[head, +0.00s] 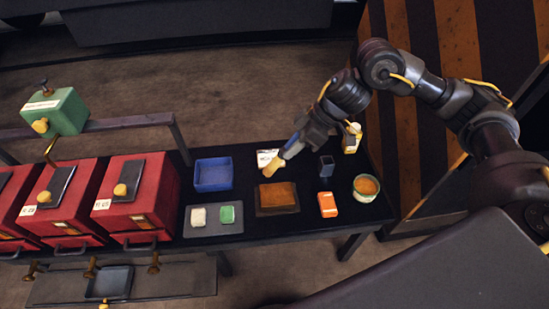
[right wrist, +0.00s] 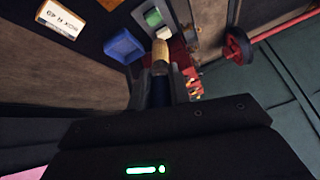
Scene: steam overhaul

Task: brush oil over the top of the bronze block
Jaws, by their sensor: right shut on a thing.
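The bronze block (head: 277,195) is a flat orange-brown slab on a dark plate (head: 291,209) in the middle of the black bench. My right gripper (head: 297,143) is shut on the brush (head: 273,167), which has a blue handle and a tan bristle end. The brush slants down to the left, its bristle end just beyond the block's far edge in the head view; I cannot tell its height. In the right wrist view the brush (right wrist: 161,60) points away between the fingers, and the block cannot be made out. My left gripper is not in view.
A green bowl (head: 366,194) with orange contents, an orange box (head: 327,204), a dark cup (head: 326,166) and a cream bottle (head: 351,138) stand right. A blue tray (head: 213,174) and red boxes (head: 134,199) are left.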

